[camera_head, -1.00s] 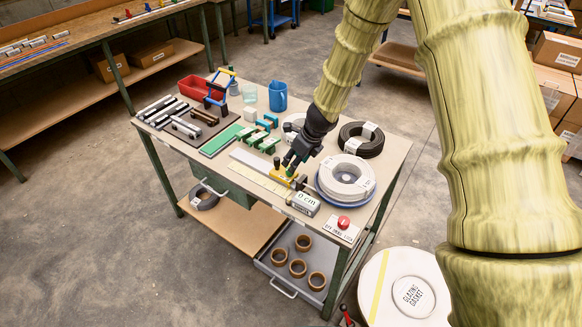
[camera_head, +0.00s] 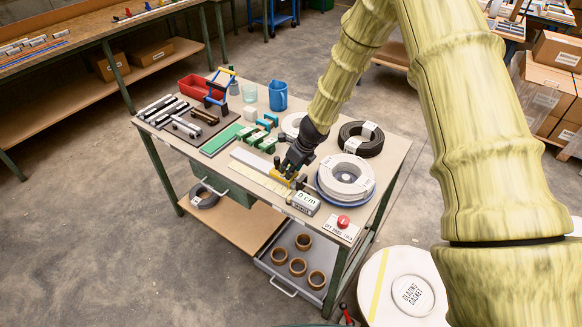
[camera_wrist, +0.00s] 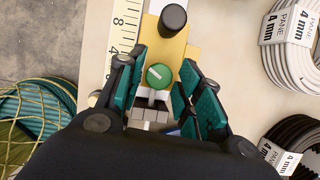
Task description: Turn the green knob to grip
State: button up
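The green knob (camera_wrist: 158,75) is round with a pale line across its top and sits on a yellow plate (camera_wrist: 165,48). A black cylindrical post (camera_wrist: 173,18) stands on the same plate beyond it. My gripper (camera_wrist: 162,72) is open, with one teal-padded finger on each side of the knob. Gaps show between the knob and both fingers. In the head view my gripper (camera_head: 290,172) is low over the yellow fixture (camera_head: 276,175) on the bench; the dark fingers hide the knob there.
A printed ruler (camera_wrist: 124,30) runs beside the plate. White coils (camera_head: 346,178) lie close right of the gripper and a black coil (camera_head: 361,139) behind. A 0 cm display (camera_head: 306,203) and a red button (camera_head: 343,222) are near the front edge. Green blocks (camera_head: 262,135) stand behind left.

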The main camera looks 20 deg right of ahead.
jog(key=c, duration=0.5)
jog(key=shift+c, duration=0.2)
jog(key=shift+r+p, duration=0.15)
jog(key=shift+p, duration=0.25)
jog(key=shift+n+p, duration=0.3)
jog(key=shift+n, duration=0.1)
jog(key=n+y+p, duration=0.1)
jog(key=n+p, duration=0.1)
jog(key=n, duration=0.1)
jog(key=shift+w+d+g, duration=0.1)
jog(key=shift+w+g, duration=0.05)
jog(key=shift+g, duration=0.25)
jog(key=n+g, duration=0.1)
jog(key=n, duration=0.2)
jog(key=shift+w+n+y, duration=0.1)
jog(key=shift+n+y, duration=0.3)
jog(key=shift+n+g+b, duration=0.4)
jog(key=shift+n+g, duration=0.6)
jog(key=shift+n, duration=1.1)
